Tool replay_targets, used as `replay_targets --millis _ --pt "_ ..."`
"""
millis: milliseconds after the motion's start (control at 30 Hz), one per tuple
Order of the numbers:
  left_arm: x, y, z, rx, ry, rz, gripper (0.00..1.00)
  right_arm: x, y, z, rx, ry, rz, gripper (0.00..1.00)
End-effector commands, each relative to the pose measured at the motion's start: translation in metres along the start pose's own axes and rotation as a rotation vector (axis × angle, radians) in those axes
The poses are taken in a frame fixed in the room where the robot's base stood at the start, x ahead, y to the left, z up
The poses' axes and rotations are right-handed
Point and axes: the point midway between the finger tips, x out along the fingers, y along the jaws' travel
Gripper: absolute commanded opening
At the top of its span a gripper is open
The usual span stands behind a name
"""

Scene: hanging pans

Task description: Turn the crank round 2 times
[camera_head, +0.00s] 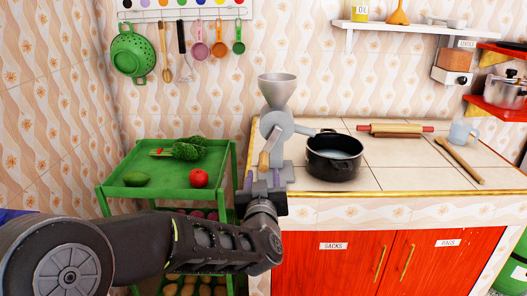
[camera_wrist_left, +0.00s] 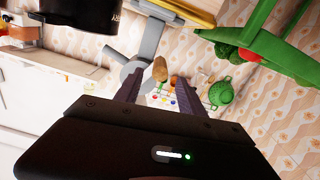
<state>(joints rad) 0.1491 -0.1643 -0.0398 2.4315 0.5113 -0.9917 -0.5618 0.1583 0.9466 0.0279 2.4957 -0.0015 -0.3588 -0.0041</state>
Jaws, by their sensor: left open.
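A grey grinder (camera_head: 278,125) with a funnel on top stands at the left end of the tiled counter. Its crank (camera_head: 271,141) slants down on the near side to a wooden handle (camera_head: 263,161). My left gripper (camera_head: 262,179) is open just below the handle, fingers pointing up toward it. In the left wrist view the wooden handle (camera_wrist_left: 160,70) lies in line with the gap between the two fingers (camera_wrist_left: 156,89), near their tips. I cannot tell whether they touch it. The grinder body (camera_wrist_left: 132,76) shows behind. My right gripper is not in view.
A black pot (camera_head: 333,157) stands close to the right of the grinder. A green cart (camera_head: 150,192) with vegetables is at the left. Utensils hang on the wall behind.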

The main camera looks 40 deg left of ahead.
Motion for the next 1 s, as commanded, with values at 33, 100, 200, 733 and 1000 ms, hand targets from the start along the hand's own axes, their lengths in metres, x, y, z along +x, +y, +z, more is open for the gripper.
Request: replay_targets --millis 33,100,200,733,1000 --pt "0.0 0.0 0.001 0.0 0.0 0.0 0.47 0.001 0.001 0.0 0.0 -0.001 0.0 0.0" --pt "0.0 0.0 0.001 0.001 0.0 0.0 0.47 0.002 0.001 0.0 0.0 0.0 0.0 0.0" --pt "0.0 0.0 0.001 0.002 0.001 0.0 0.47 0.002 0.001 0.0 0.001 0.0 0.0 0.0" --pt "0.058 0.0 0.001 0.004 0.001 0.0 0.47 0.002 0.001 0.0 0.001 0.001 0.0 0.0" --pt "0.079 0.0 0.001 0.004 0.001 0.001 0.47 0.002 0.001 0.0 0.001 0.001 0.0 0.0"
